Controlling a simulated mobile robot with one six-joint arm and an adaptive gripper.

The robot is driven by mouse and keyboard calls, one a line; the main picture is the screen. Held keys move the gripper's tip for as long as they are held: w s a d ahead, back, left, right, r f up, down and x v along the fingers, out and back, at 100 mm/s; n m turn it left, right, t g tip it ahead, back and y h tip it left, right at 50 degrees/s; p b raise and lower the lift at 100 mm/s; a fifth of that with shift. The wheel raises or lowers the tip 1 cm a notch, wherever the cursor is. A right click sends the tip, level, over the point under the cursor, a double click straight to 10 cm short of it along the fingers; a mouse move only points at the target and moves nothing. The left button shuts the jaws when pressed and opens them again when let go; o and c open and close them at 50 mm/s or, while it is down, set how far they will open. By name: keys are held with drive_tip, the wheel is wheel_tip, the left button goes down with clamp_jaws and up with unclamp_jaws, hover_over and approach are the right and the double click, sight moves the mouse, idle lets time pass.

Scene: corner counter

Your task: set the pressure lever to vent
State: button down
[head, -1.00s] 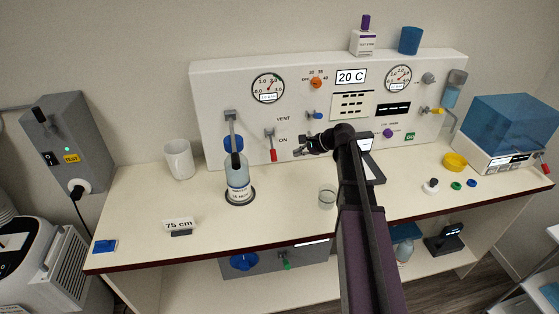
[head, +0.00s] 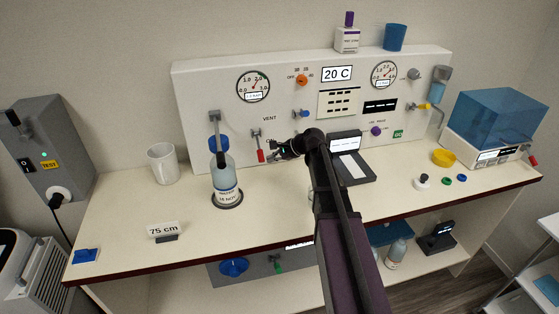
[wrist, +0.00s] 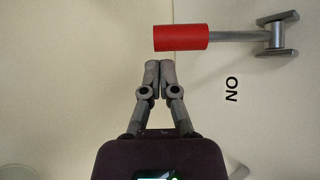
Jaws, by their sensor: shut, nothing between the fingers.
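The pressure lever is a grey arm with a red handle (head: 260,155) on the white panel, left of my gripper in the head view. It hangs down from its pivot, near the ON label; the VENT label is printed above and to the right. In the wrist view the red handle (wrist: 181,38) lies just beyond my fingertips, with its grey pivot to the right and the ON label (wrist: 232,92) below the rod. My gripper (wrist: 160,66) is shut and empty, with a small gap showing to the handle. In the head view my gripper (head: 273,155) is beside the handle, on its right.
A bottle (head: 223,172) with a blue cap stands on the counter left of the lever, under a grey bracket. A blue knob (head: 304,114) is above my gripper. A black-based device (head: 350,166) sits to the right.

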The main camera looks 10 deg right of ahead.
drive_tip(key=shift+b+x, duration=0.75)
drive_tip(key=shift+x, duration=0.85)
drive_tip(key=shift+d, duration=0.1)
drive_tip(key=shift+r, duration=0.15)
